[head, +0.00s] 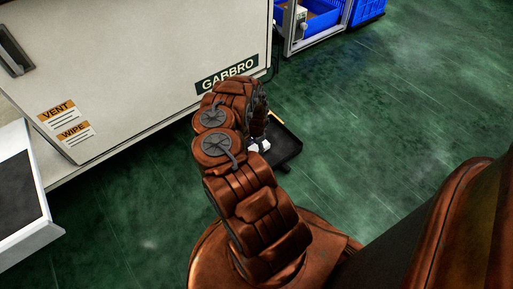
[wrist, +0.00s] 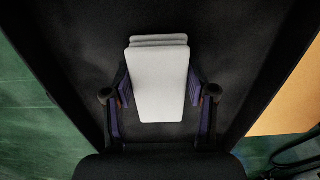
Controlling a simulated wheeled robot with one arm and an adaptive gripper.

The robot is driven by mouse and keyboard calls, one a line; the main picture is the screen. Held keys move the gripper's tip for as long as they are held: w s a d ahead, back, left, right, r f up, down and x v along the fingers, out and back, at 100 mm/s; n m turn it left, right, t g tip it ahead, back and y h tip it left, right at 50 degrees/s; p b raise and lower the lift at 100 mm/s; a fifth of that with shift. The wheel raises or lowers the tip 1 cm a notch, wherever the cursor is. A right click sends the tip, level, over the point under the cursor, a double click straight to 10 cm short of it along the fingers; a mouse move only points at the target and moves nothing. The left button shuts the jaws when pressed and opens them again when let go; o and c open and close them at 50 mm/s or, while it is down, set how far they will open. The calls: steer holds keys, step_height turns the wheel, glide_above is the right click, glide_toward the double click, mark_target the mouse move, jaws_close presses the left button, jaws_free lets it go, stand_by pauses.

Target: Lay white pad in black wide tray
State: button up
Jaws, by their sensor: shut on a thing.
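The white pad (wrist: 160,85) is a pale block between the two fingers of my gripper (wrist: 160,98) in the wrist view. The fingers touch its left and right sides, and my gripper is shut on it. The black wide tray (wrist: 75,45) fills most of the wrist view behind the pad. The pad is over the tray's inside; I cannot tell whether it touches the tray floor. In the head view the tray (head: 287,146) shows beyond my arm, near the floor, with white bits of the pad (head: 259,145) beside the arm. My arm hides much of the tray there.
A large pale machine (head: 130,75) labelled GABBRO stands left of the tray. Blue bins (head: 320,17) sit on a frame at the top. A pale unit with a dark top (head: 20,190) is at the left. Green floor (head: 400,90) is open to the right.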

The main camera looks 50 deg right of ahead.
mark_target(256, 147)
steer(key=shift+f, duration=0.2)
steer(key=o, duration=1.1)
step_height(256, 147, up, 10)
steer(key=shift+w+r, duration=0.1)
steer(key=shift+w, duration=0.05)
steer(key=shift+r, duration=0.9)
